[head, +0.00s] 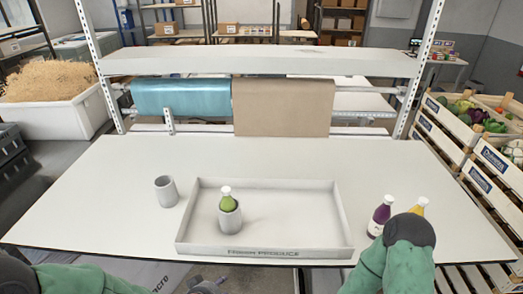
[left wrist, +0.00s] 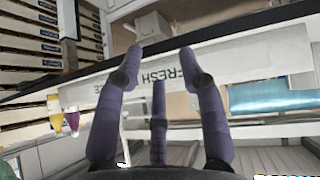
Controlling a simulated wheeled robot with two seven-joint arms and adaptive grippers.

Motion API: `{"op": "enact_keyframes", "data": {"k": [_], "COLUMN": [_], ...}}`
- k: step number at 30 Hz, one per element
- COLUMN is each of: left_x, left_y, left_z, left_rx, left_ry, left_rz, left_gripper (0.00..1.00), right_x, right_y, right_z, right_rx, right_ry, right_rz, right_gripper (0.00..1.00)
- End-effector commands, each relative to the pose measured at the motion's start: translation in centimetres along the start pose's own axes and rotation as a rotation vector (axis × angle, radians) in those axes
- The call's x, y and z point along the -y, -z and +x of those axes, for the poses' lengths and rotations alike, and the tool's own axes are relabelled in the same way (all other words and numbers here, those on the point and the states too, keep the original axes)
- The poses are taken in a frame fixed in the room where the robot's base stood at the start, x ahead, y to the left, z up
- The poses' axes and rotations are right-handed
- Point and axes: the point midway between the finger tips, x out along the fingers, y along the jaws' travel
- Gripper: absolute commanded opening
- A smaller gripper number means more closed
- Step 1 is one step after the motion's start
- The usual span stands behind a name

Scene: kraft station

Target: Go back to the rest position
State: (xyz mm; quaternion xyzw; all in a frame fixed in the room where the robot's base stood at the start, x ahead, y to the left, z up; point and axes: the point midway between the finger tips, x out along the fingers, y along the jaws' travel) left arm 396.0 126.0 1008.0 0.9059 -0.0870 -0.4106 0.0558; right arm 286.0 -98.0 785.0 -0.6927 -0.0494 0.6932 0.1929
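My left gripper (left wrist: 160,60) is open, with its fingers spread and nothing between them. It is in front of the table's front edge, facing the tray's lettered front. In the head view, only a small grey part of it (head: 203,286) shows at the bottom edge. My right arm (head: 395,262) covers the table's front right, near the bottles; its gripper is not visible. A white tray (head: 264,252) holds a grey cup (head: 230,220) with a green bottle (head: 227,202) standing in it.
A second grey cup (head: 166,191) stands left of the tray on the white table (head: 110,180). A purple bottle (head: 379,214) and a yellow bottle (head: 419,206) stand right of the tray, partly behind my right arm. Vegetable crates (head: 490,190) stand at the right. The table's back is clear.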

Motion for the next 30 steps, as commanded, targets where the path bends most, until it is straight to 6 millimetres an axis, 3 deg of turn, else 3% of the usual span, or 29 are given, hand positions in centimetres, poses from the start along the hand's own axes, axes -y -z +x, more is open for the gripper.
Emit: {"op": "enact_keyframes", "data": {"k": [3,15,24,30], "left_x": [0.5,1.5,1.3,1.0], "left_y": [-3.0,-13.3,-22.1,-25.8], "left_z": [2.6,9.3,12.8,13.8], "left_rx": [0.089,0.369,0.573,0.656], "left_ry": [-0.006,-0.029,-0.044,-0.05], "left_rz": [-0.039,-0.183,-0.299,-0.349], "left_gripper": [0.4,0.4,0.4,0.4], "right_x": [-0.3,-1.1,-1.7,-1.9], "right_y": [0.0,0.1,0.2,0.2], "right_z": [0.9,3.1,4.7,5.2], "right_rx": [0.0,0.0,0.0,0.0], "right_ry": [0.0,0.0,0.0,0.0], "right_rz": [0.0,0.0,0.0,0.0], "right_gripper": [0.57,0.57,0.57,0.57]}}
